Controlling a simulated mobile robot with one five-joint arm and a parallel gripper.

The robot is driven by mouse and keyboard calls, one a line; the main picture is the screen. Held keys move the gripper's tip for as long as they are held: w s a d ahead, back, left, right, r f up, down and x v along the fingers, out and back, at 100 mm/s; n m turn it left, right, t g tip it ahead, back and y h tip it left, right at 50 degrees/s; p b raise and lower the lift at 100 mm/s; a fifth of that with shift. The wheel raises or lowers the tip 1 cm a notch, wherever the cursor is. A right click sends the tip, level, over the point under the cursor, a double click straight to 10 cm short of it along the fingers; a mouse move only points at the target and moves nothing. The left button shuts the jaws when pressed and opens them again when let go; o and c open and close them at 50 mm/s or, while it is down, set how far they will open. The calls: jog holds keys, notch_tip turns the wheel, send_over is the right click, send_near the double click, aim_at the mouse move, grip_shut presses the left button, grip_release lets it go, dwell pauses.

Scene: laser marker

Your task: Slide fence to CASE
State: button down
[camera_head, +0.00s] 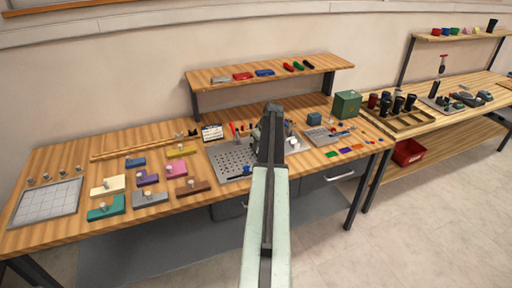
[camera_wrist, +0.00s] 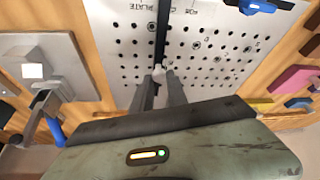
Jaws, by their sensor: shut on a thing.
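The perforated metal plate (camera_head: 232,160) lies on the bench, partly covered by my arm in the head view. In the wrist view the plate (camera_wrist: 215,60) fills the top middle. The fence is a dark bar (camera_wrist: 163,30) lying across the plate, with a small pale knob (camera_wrist: 159,73) at its near end. My gripper (camera_wrist: 159,84) is shut on this knob, one finger on each side. A "PLATE" label (camera_wrist: 145,8) is printed left of the bar. Another label (camera_wrist: 198,7) to its right is too small to read surely. The head view hides the fence behind my arm.
A grey block device with a blue-handled lever (camera_wrist: 52,125) stands left of the plate in the wrist view. Coloured blocks lie at right, including a pink one (camera_wrist: 296,78). A blue piece (camera_wrist: 255,6) sits at the plate's top edge. A raised shelf (camera_head: 270,72) stands behind.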

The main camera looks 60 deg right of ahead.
jog(key=c, duration=1.3)
grip_release()
jog(key=d+p+v, duration=0.1)
jog(key=p+v, duration=0.6)
jog(key=shift+a+r, duration=0.4)
jog(key=shift+a, duration=0.15)
jog(key=shift+s, duration=0.15)
